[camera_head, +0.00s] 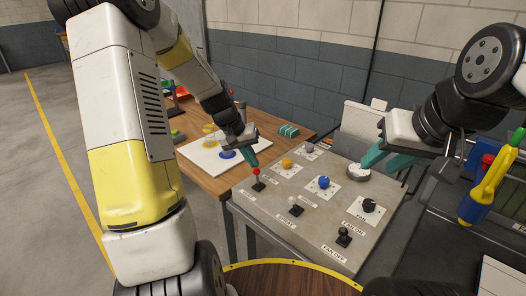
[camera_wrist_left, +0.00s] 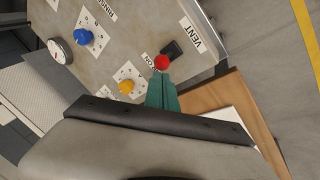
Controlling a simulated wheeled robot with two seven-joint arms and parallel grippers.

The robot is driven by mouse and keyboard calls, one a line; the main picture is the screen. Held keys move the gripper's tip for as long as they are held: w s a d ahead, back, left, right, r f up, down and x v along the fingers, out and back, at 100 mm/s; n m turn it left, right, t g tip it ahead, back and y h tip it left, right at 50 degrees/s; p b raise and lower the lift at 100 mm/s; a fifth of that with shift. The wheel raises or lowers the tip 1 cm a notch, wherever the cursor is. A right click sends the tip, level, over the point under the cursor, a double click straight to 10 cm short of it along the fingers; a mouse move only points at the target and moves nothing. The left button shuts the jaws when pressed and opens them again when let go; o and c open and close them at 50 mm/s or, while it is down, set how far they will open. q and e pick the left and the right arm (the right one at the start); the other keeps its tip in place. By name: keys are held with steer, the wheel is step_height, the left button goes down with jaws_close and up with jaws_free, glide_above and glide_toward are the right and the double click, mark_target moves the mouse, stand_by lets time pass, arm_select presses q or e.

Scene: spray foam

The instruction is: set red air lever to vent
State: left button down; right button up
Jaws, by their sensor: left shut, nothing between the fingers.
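The red air lever (camera_head: 256,175) stands on the near left part of the grey control panel (camera_head: 300,235), with a red ball on a dark base. In the left wrist view the red ball (camera_wrist_left: 162,62) is right at my left fingertips, and the VENT label (camera_wrist_left: 192,36) lies beyond its dark base. My left gripper (camera_head: 250,162) is shut with nothing in it, its teal fingertips just above and behind the red ball. Whether they touch it I cannot tell. My right gripper (camera_head: 378,159) is open over the far right of the panel, near a round white gauge (camera_head: 358,172).
The panel also carries a blue knob (camera_head: 323,182), a yellow knob (camera_head: 287,163), a black fan knob (camera_head: 369,205) and other small levers. A wooden table (camera_head: 200,180) with a white board adjoins on the left. A yellow and blue tool (camera_head: 485,190) is at the right.

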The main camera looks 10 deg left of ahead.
arm_select(q)
steer(key=shift+s+a+f, duration=0.1)
steer(key=shift+s+a, duration=0.15)
steer(key=shift+s, duration=0.2)
steer(key=shift+w+d+f, duration=0.4)
steer(key=shift+w, duration=0.2)
